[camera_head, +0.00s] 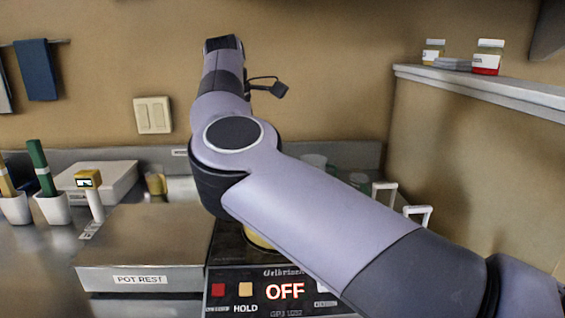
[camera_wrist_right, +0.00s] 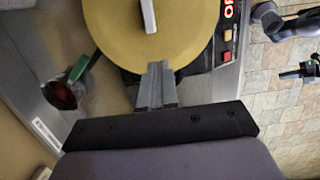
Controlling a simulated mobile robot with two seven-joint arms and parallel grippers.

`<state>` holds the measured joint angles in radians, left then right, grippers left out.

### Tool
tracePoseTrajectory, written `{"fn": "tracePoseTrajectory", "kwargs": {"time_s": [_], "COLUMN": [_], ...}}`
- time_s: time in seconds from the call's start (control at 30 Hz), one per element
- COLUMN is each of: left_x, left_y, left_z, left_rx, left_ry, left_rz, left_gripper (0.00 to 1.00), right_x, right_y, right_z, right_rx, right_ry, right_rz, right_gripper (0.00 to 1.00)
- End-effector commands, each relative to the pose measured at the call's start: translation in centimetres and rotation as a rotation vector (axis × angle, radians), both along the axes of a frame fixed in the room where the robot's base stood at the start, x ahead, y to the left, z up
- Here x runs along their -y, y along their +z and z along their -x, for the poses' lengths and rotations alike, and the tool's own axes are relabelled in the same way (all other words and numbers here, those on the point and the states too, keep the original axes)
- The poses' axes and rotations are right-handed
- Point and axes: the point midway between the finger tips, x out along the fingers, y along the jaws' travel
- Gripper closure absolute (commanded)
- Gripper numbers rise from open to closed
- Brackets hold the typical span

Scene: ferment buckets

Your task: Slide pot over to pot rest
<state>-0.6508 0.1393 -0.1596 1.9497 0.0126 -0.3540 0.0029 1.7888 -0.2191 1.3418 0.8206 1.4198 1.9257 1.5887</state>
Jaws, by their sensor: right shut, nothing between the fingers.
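The pot (camera_head: 258,238) is mostly hidden behind my right arm in the head view; only a yellowish bit shows on the cooker (camera_head: 222,245). In the right wrist view the pot (camera_wrist_right: 110,30) is a round yellow top with a light grey bar (camera_wrist_right: 148,15) across part of it. The pot rest (camera_head: 150,240), a flat metal block with a label, stands left of the cooker, its top bare. My right gripper (camera_wrist_right: 156,72) is shut and empty, its fingertips overlapping the pot's near edge in the picture; contact is unclear.
The cooker's display (camera_head: 285,291) reads OFF. Left of the pot rest are white cups (camera_head: 52,208) with coloured handles, a yellow-topped probe (camera_head: 88,180) and a white box (camera_head: 95,180). A shelf (camera_head: 480,88) with jars is on the right wall.

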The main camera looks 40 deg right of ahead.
Motion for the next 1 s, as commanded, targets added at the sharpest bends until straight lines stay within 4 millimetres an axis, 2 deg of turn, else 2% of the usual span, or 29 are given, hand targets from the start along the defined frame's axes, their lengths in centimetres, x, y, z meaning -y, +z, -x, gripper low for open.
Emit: {"fn": "tracePoseTrajectory", "kwargs": {"time_s": [0.47,0.63,1.0], "left_x": [0.0,0.0,0.0], "left_y": [-0.3,-0.1,-0.1], "left_z": [0.0,0.0,0.0], "left_rx": [0.000,0.000,0.000], "left_ry": [0.001,0.001,0.000], "left_rz": [-0.001,-0.001,-0.001], "left_gripper": [1.00,1.00,1.00], "right_x": [5.6,5.4,5.3], "right_y": [0.0,-1.4,-2.0], "right_z": [4.8,4.7,4.6], "right_rx": [-0.001,-0.002,-0.006], "right_ry": [-0.002,0.002,0.002], "right_rz": [0.000,0.001,-0.005], "right_gripper": [1.00,1.00,1.00]}}
